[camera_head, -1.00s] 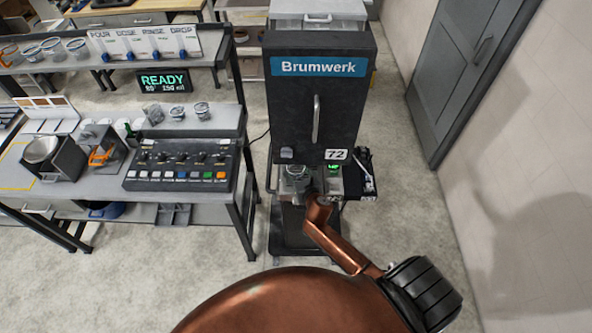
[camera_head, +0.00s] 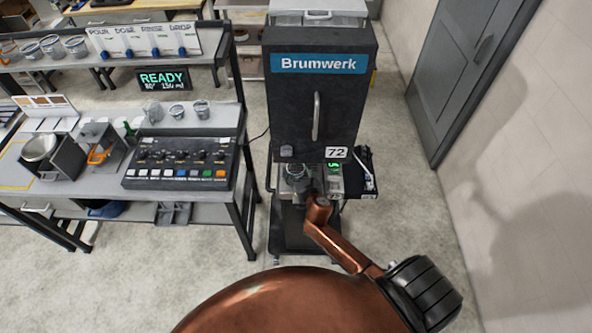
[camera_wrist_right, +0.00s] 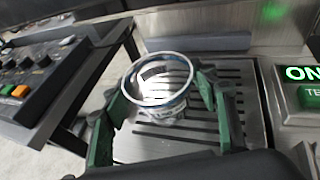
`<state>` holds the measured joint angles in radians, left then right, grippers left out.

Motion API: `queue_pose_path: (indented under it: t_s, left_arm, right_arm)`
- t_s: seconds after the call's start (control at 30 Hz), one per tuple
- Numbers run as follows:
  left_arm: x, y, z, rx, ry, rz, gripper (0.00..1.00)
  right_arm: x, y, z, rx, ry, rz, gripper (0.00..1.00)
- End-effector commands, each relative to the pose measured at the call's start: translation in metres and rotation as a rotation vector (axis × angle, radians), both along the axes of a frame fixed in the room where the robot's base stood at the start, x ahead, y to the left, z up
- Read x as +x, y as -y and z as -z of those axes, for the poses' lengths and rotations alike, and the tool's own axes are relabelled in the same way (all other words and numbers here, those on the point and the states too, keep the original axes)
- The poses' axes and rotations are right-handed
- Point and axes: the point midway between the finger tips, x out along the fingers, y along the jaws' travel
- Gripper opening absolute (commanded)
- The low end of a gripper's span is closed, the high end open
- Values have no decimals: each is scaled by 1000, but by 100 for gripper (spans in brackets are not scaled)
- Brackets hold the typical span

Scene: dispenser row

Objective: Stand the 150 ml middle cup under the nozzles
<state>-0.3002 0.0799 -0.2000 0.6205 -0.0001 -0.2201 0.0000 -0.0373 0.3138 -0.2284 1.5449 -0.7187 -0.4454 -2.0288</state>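A small clear cup with a metallic rim (camera_wrist_right: 160,85) stands upright over the slotted drip tray (camera_wrist_right: 215,118) of the Brumwerk machine (camera_head: 318,95). Its print is too small to read. It also shows in the head view (camera_head: 296,172), just below the dark machine body. My right gripper (camera_wrist_right: 163,88) has its green fingers on both sides of the cup, with a narrow gap visible on each side, so it looks open around it. In the head view the right gripper (camera_head: 303,180) is partly covered by my arm. The nozzles are hidden. My left gripper is out of view.
To the left, a bench holds a button console (camera_head: 182,162), several cups (camera_head: 177,111) and a READY display (camera_head: 163,80). A grey door (camera_head: 470,75) and wall are at right. The floor between is clear.

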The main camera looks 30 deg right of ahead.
Motion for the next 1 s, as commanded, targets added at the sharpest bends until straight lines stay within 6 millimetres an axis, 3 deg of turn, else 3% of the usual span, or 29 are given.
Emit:
queue_pose_path:
  t_s: [0.2, 0.57, 1.0]
  left_arm:
    - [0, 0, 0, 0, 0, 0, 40]
    - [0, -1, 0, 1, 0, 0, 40]
    - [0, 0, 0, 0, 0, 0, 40]
  right_arm:
    - [0, 0, 0, 1, 0, 0, 69]
    - [-6, -1, -2, 0, 0, -1, 69]
    - [-83, -16, -31, 1, -1, 0, 69]
